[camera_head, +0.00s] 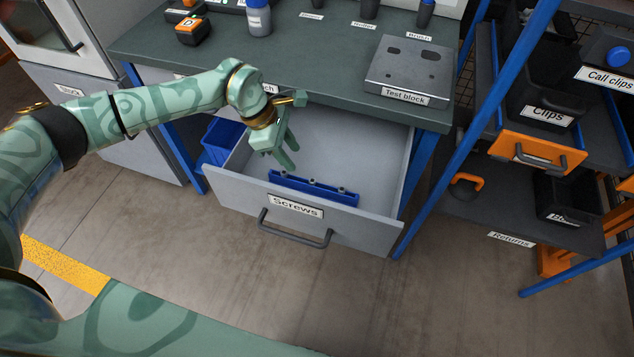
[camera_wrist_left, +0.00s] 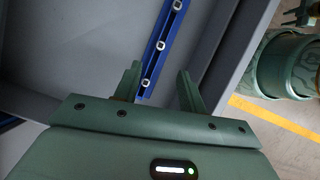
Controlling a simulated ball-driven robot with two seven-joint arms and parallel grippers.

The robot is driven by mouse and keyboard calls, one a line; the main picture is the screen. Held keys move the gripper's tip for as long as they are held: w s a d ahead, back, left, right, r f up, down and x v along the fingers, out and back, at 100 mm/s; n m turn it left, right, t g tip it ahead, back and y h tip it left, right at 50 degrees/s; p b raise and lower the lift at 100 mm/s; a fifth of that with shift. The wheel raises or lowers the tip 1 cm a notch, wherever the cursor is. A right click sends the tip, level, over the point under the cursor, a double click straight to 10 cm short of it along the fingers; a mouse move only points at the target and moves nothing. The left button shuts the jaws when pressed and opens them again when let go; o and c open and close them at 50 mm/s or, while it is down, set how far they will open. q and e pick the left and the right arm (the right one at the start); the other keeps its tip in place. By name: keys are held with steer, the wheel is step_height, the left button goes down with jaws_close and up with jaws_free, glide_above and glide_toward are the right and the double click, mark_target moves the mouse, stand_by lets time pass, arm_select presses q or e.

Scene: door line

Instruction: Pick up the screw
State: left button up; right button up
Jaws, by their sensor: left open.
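The screws sit as small pale heads in a blue rack (camera_head: 313,190) inside the open drawer labelled "Screws" (camera_head: 345,228). Three screw heads show in the wrist view, in a line along the rack (camera_wrist_left: 168,27): a far screw (camera_wrist_left: 177,5), a middle screw (camera_wrist_left: 160,46) and a near screw (camera_wrist_left: 146,83). My left gripper (camera_head: 285,157) is over the drawer, by the left end of the rack. In the wrist view its fingers (camera_wrist_left: 158,78) are apart, with nothing held, and the near screw shows between them. My right gripper is not in view.
The workbench (camera_head: 330,60) overhangs the drawer's back and carries a grey test block (camera_head: 408,70), a bottle (camera_head: 259,18) and an orange-black item (camera_head: 192,30). A blue-framed shelf with a "Clips" bin (camera_head: 545,110) stands right. The floor (camera_head: 300,290) before the drawer is clear.

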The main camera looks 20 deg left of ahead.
mark_target(312, 180)
arm_select(q)
steer(key=b+x, duration=0.1)
steer(key=x, duration=0.5)
steer(key=shift+d, duration=0.1)
steer(key=shift+d+f, duration=0.15)
steer(key=shift+f, duration=0.15)
steer(key=b+x, duration=0.2)
steer(key=x, duration=0.3)
steer(key=shift+w, duration=0.1)
steer(key=shift+r, duration=0.1)
steer(key=shift+c, duration=0.3)
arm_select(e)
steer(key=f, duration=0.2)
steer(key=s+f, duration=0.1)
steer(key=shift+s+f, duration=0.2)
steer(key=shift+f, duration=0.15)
arm_select(q)
jaws_close()
